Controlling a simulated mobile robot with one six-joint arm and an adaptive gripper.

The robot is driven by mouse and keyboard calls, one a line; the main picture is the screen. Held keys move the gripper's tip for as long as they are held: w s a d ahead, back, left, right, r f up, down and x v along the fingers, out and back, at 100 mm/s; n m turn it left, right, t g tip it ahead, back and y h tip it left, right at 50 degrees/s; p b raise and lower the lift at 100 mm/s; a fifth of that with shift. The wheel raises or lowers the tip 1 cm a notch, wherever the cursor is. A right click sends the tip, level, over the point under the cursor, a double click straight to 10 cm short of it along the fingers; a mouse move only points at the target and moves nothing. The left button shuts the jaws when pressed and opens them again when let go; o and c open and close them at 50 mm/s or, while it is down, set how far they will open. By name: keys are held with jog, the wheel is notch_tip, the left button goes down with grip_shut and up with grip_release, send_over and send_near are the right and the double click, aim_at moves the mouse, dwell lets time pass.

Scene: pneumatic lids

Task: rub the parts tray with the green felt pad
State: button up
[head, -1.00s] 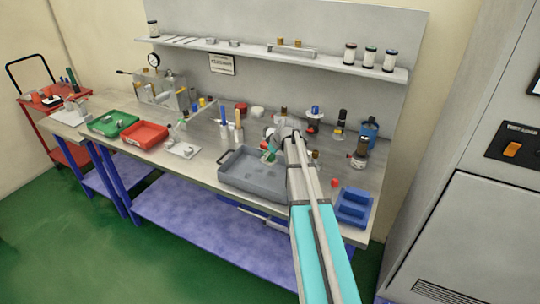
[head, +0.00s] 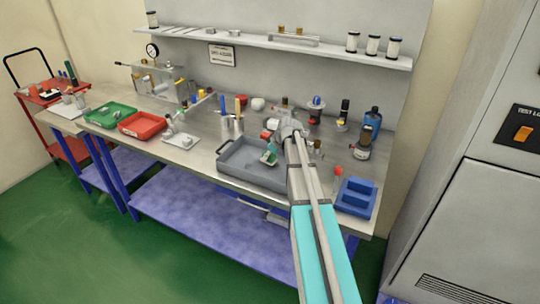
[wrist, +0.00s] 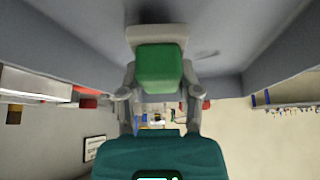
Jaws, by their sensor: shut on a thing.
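The green felt pad (wrist: 158,68) is a green block with a pale plate on its far side in the wrist view. My gripper (wrist: 159,84) is shut on it, with one finger at each side. In the head view the pad (head: 269,157) shows small and green at the end of my arm, within the outline of the grey parts tray (head: 250,177). The tray's grey walls (wrist: 45,40) surround the pad in the wrist view. The pale plate is at or very near the tray's grey surface; I cannot tell for sure whether they touch.
A blue divided bin (head: 355,197) stands right of my arm. A white plate with a fixture (head: 182,141), a red tray (head: 141,125) and a green tray (head: 110,114) lie to the left. Bottles and small parts stand behind, below a shelf (head: 270,40).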

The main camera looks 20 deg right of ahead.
aim_at(251, 158)
jog(key=shift+f+b, duration=1.05)
dwell(0.9)
jog(key=shift+w+a+r, duration=0.15)
jog(key=shift+w+a, duration=0.85)
jog(key=shift+w, duration=0.3)
jog(key=shift+a, duration=0.1)
jog(key=shift+w, duration=0.1)
jog(key=shift+w+a, duration=1.05)
jog(key=shift+w, duration=0.25)
